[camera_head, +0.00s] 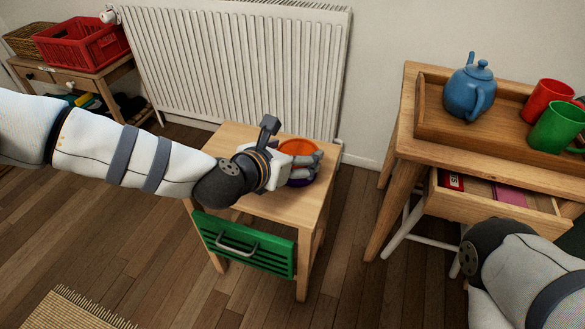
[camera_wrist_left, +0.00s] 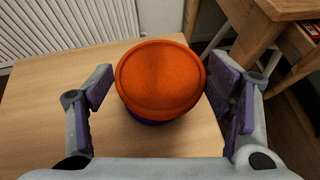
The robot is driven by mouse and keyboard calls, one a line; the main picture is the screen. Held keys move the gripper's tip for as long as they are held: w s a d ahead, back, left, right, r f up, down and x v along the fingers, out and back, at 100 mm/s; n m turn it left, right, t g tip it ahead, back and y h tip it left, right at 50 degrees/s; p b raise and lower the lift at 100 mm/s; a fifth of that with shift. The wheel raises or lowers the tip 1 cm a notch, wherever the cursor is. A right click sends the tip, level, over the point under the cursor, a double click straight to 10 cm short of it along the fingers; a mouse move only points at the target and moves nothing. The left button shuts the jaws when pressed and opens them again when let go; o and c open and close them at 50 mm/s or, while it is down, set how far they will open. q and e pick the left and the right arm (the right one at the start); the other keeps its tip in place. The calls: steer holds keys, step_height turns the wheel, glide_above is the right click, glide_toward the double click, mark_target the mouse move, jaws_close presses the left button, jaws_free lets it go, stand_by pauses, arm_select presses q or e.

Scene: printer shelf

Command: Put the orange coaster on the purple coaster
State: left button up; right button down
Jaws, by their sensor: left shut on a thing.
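The orange coaster (camera_head: 297,146) is a round, rimmed disc above the small wooden table. In the left wrist view the orange coaster (camera_wrist_left: 160,78) lies between the fingers of my left gripper (camera_wrist_left: 160,75), which is shut on it. The purple coaster (camera_head: 300,183) shows below it on the table, and only a thin edge of the purple coaster (camera_wrist_left: 150,122) shows under the orange one in the wrist view. The orange coaster is over the purple one; I cannot tell whether they touch. My left gripper (camera_head: 312,163) partly hides both in the head view. My right gripper is out of view.
The small table (camera_head: 283,211) has a green drawer (camera_head: 245,245) and a clear front top. A white radiator (camera_head: 235,60) stands behind. At right, a wooden stand (camera_head: 400,135) holds a teapot (camera_head: 470,88) and mugs, with an open drawer. A red crate (camera_head: 80,43) is far left.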

arm_select(q)
steer(key=shift+w+f, duration=0.65)
steer(key=shift+f, duration=0.2)
steer(key=shift+w+f+b, duration=0.1)
steer(key=shift+f+b, duration=0.5)
steer(key=shift+f, duration=0.9)
steer(key=shift+f, duration=0.2)
steer(key=o, duration=1.1)
